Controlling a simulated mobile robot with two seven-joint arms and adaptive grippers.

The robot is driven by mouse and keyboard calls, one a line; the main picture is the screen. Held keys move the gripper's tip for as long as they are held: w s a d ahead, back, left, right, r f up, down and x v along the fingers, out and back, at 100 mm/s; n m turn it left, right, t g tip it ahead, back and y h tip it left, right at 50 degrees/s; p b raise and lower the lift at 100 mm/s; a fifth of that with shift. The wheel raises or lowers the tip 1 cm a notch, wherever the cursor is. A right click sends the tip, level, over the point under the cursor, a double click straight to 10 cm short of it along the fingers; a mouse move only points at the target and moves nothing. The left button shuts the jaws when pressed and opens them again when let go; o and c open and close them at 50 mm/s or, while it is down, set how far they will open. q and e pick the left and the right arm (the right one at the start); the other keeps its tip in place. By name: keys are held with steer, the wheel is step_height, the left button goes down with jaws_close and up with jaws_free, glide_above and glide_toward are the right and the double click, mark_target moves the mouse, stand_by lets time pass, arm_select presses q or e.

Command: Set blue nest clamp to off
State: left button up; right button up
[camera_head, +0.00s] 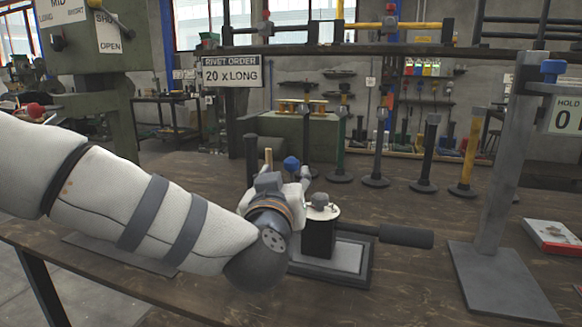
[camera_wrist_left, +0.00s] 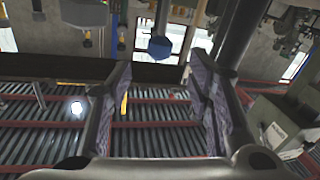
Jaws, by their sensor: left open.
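A blue knob (camera_head: 291,163), which looks like the blue nest clamp, shows just beyond my left gripper (camera_head: 288,170) in the head view. Its lower part is hidden behind the gripper and wrist. In the left wrist view a blue many-sided knob (camera_wrist_left: 159,47) appears ahead, between the two finger lines and apart from both. My left gripper (camera_wrist_left: 160,78) is open and empty there, its dark padded fingers spread wide. Whether the clamp is on or off cannot be told. My right gripper is in neither view.
A black block with a round pale top (camera_head: 322,211) and a dark handle (camera_head: 405,236) stands right of my gripper. A grey post (camera_head: 497,170) with another blue knob (camera_head: 552,69) is at right. Several small posts line the table's back. A red-white box (camera_head: 553,237) lies far right.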

mark_target(290, 167)
arm_select(q)
steer(key=w, duration=0.4)
steer(key=w+d, duration=0.1)
steer(key=w, duration=0.1)
steer(key=shift+w+f, duration=0.1)
steer(key=shift+w, duration=0.2)
steer(key=shift+a, duration=0.1)
jaws_close()
